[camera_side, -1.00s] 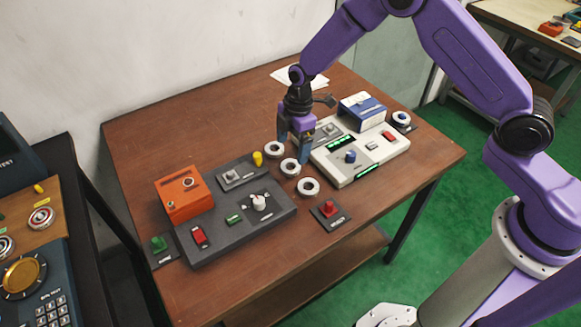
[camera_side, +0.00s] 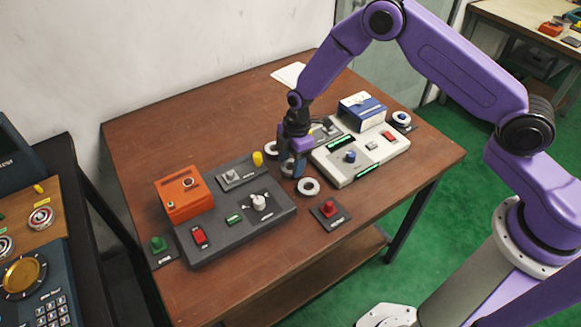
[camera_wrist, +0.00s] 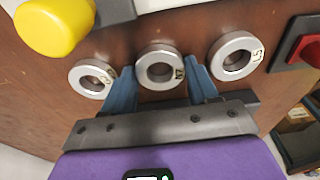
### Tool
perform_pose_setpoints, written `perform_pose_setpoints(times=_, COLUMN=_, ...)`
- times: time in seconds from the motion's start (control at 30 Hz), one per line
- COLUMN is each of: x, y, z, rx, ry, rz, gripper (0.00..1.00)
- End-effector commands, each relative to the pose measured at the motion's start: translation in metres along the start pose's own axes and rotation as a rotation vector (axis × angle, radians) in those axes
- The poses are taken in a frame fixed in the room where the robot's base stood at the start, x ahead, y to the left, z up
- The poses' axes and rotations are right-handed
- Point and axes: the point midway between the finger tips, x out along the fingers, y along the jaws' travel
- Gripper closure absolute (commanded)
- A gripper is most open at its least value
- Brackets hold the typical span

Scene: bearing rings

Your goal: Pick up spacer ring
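Three pale metal rings lie in a row on the brown table. In the wrist view they are the left ring (camera_wrist: 92,79), the middle ring (camera_wrist: 160,67) and the right ring (camera_wrist: 234,56). Each has small dark lettering, too small to read surely, so I cannot tell which is the spacer ring. My gripper (camera_wrist: 161,88) is open, with its blue fingers on either side of the middle ring; contact cannot be made out. In the side view my gripper (camera_side: 293,170) is low over the row and mostly hides the middle ring. The near ring (camera_side: 308,187) is clear of it.
A white control panel (camera_side: 340,177) stands close on the right, a dark panel (camera_side: 215,240) with an orange box (camera_side: 184,193) on the left. A yellow knob (camera_wrist: 55,25) is near the left ring. A red switch (camera_side: 328,208) is near the near ring.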

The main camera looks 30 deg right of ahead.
Motion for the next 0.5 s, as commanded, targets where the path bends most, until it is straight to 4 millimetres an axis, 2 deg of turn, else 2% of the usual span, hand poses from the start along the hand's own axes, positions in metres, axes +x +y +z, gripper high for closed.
perform_pose_setpoints(times=0.03, x=-0.0001, y=-0.0001, z=0.0000, rx=0.000, ry=0.000, rz=0.000, gripper=0.63)
perform_pose_setpoints(times=0.1, x=-0.0001, y=-0.0001, z=0.0000, rx=0.000, ry=0.000, rz=0.000, gripper=0.80)
perform_pose_setpoints(times=0.5, x=-0.0066, y=0.0007, z=-0.0011, rx=0.000, ry=0.001, rz=0.001, gripper=0.80)
